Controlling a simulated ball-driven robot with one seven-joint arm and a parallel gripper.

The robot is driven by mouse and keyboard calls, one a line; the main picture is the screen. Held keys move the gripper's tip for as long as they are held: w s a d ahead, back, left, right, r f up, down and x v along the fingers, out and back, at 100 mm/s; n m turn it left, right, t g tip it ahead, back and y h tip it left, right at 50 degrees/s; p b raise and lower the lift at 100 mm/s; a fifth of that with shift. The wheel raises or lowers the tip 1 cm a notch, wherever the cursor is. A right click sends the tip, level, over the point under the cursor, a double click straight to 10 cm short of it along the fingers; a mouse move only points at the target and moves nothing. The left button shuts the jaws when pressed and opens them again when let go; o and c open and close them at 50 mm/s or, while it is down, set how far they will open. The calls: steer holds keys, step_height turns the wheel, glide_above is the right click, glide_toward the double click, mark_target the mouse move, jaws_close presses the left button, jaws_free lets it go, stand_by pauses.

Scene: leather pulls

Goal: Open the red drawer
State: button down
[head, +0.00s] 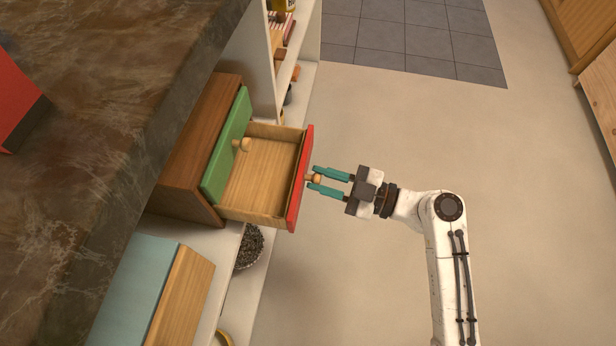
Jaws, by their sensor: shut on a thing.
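The red drawer (302,178) is pulled well out of a brown wooden cabinet (190,165), so its bare wooden inside shows and looks empty.
A dark marbled counter (90,140) fills the left. White shelves (290,85) with books and small items stand behind the cabinet. A light blue and wood box (165,290) and a dark patterned bowl (250,246) are nearer. The floor (390,130) at right is clear.

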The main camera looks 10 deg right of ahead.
steer(key=shift+s+a+f, duration=0.1)
steer(key=shift+s+a, duration=0.05)
steer(key=c, duration=1)
jaws_free()
steer(key=p+v, duration=0.1)
steer(key=v, duration=1)
